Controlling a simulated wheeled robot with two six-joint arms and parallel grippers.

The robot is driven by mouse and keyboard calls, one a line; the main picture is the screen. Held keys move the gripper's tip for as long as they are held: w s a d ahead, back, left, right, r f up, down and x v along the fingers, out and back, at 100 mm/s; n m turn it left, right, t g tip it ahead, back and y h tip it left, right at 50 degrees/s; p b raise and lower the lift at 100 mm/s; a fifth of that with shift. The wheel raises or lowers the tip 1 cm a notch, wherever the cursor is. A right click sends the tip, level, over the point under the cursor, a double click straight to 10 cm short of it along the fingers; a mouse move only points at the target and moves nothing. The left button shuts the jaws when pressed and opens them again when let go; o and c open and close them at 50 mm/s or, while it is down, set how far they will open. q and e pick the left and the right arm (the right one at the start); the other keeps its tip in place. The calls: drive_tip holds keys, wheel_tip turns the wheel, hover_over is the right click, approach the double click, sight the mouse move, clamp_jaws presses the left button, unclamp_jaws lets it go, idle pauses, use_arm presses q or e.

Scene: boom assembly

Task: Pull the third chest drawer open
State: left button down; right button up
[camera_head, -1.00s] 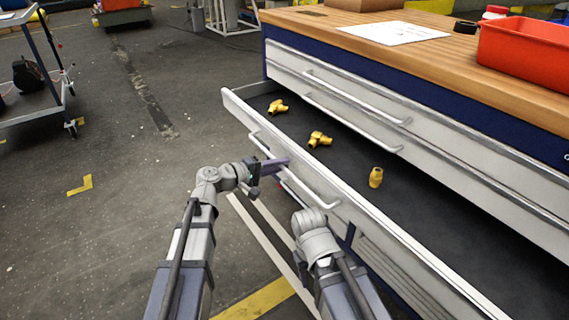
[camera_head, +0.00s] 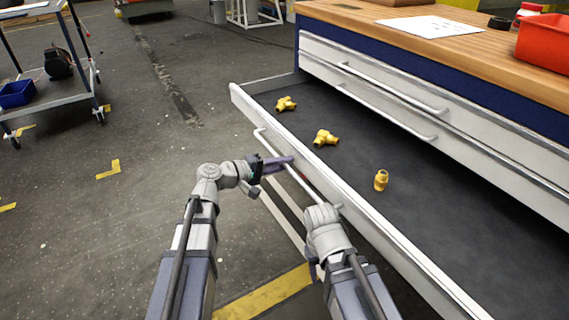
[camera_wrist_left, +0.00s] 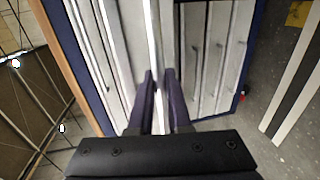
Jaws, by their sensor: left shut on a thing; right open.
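The third drawer (camera_head: 345,208) of the chest stands open, with its white front well out from the cabinet and its dark floor showing. Its long bar handle (camera_head: 307,188) runs along the front. My left gripper (camera_head: 284,162) is shut on this handle, near its middle. In the left wrist view the two dark fingers of my left gripper (camera_wrist_left: 158,88) lie on either side of the light bar. My right gripper (camera_head: 315,269) is low in front of the drawer, away from the handle, mostly hidden behind its own arm.
Yellow fittings lie in the drawer: one near the far end (camera_head: 286,104), one in the middle (camera_head: 326,138) and one nearer (camera_head: 381,180). Two closed drawers (camera_head: 400,100) sit above, under the wooden worktop (camera_head: 460,50). A cart (camera_head: 50,80) stands far left. The floor between is clear.

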use_arm(q)
drive_tip(key=c, duration=0.9)
unclamp_jaws()
drive_tip(key=p+v, duration=0.1)
drive_tip(key=v, duration=0.6)
drive_tip(key=shift+s+a, duration=0.25)
drive_tip(key=shift+a, duration=0.05)
